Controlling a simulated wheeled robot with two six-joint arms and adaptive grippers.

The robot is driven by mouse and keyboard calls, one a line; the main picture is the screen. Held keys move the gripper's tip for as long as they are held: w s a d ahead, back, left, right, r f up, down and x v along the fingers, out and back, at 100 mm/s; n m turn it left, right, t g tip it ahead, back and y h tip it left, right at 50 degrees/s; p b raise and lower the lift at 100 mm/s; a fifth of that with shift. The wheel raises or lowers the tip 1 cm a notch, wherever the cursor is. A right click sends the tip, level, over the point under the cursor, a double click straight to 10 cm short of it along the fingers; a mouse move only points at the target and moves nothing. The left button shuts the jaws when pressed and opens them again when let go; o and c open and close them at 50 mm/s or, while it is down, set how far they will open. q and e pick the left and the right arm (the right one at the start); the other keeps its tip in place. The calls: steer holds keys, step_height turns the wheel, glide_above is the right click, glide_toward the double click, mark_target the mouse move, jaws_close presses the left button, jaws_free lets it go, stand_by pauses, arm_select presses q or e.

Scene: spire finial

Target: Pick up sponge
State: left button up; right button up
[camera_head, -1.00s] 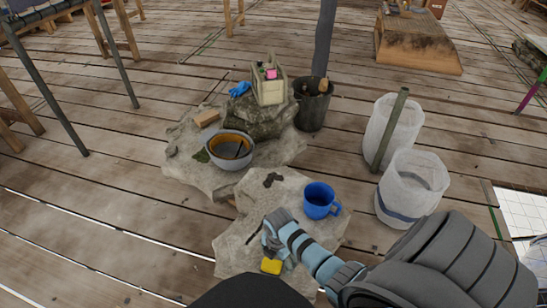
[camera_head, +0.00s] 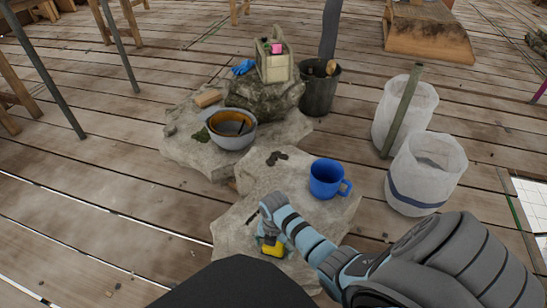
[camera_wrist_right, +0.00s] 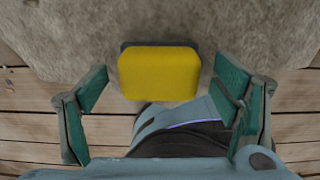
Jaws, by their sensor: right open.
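The yellow sponge (camera_head: 273,249) lies on the front stone slab (camera_head: 232,222), near its front edge. In the right wrist view the sponge (camera_wrist_right: 159,73) is a rounded yellow block with a dark edge along its far side. My right gripper (camera_head: 268,246) is low over the slab at the sponge. In the wrist view its two green fingers (camera_wrist_right: 168,88) are spread, one on each side of the sponge, with gaps between. Its fingertips are partly hidden by the arm in the head view. My left gripper does not show.
A blue mug (camera_head: 326,179) stands on the slab right of my arm. A grey bowl (camera_head: 232,130) sits on the stone behind. White mesh bins (camera_head: 425,173) and a dark bucket (camera_head: 318,88) stand on the plank floor. A tan caddy (camera_head: 274,62) tops a rock.

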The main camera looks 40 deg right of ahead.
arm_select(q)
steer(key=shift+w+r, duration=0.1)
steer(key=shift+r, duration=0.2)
arm_select(e)
steer(key=shift+f, duration=0.15)
steer(key=c, duration=1.4)
steer(key=shift+o, duration=0.2)
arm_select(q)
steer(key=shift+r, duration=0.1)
arm_select(e)
step_height(320, 180, up, 4)
steer(key=p, duration=0.2)
steer(key=shift+f+p, duration=0.2)
steer(key=shift+p, duration=0.2)
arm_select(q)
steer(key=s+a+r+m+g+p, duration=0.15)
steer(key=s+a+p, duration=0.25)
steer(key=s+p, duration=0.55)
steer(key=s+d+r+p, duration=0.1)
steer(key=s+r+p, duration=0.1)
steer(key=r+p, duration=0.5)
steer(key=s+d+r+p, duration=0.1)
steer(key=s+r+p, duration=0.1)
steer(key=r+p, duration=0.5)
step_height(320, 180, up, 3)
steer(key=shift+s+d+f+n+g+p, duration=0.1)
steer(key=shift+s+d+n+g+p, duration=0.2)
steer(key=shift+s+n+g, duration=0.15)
arm_select(e)
step_height(320, 180, up, 31)
